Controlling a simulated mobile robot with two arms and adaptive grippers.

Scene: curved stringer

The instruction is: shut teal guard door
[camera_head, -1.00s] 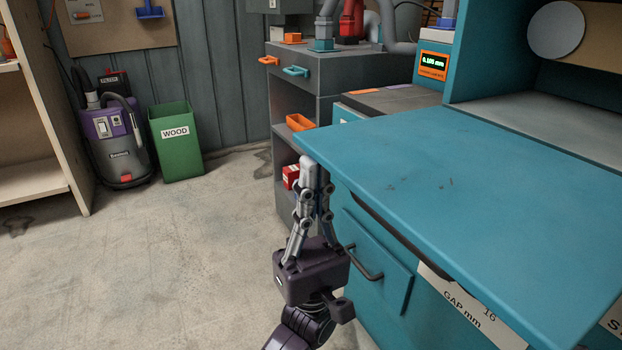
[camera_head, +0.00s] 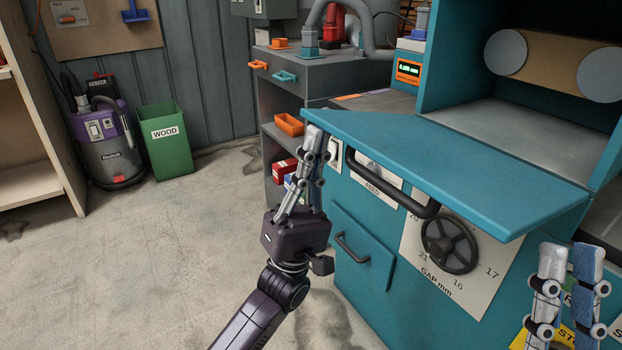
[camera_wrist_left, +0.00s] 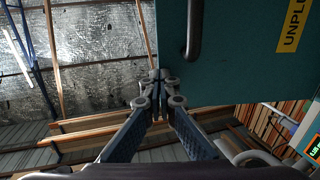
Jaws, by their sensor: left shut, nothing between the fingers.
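The teal guard door (camera_head: 450,165) juts out from the machine's opening as a sloping flap, so it stands open. Its dark bar handle (camera_head: 395,187) shows below the front edge and also in the left wrist view (camera_wrist_left: 193,32). My left gripper (camera_head: 316,132) is shut and empty at the door's front left corner. In the left wrist view its tips (camera_wrist_left: 160,76) lie at the edge of the teal panel; I cannot tell whether they touch. My right gripper (camera_head: 570,248) is at the lower right, in front of the machine; its finger gap is unclear.
The teal machine front carries a handwheel (camera_head: 449,244) and a drawer (camera_head: 355,250). A grey cabinet (camera_head: 290,90) stands behind. A green bin (camera_head: 165,150) and vacuum (camera_head: 105,140) are at the back left. The floor at left is clear.

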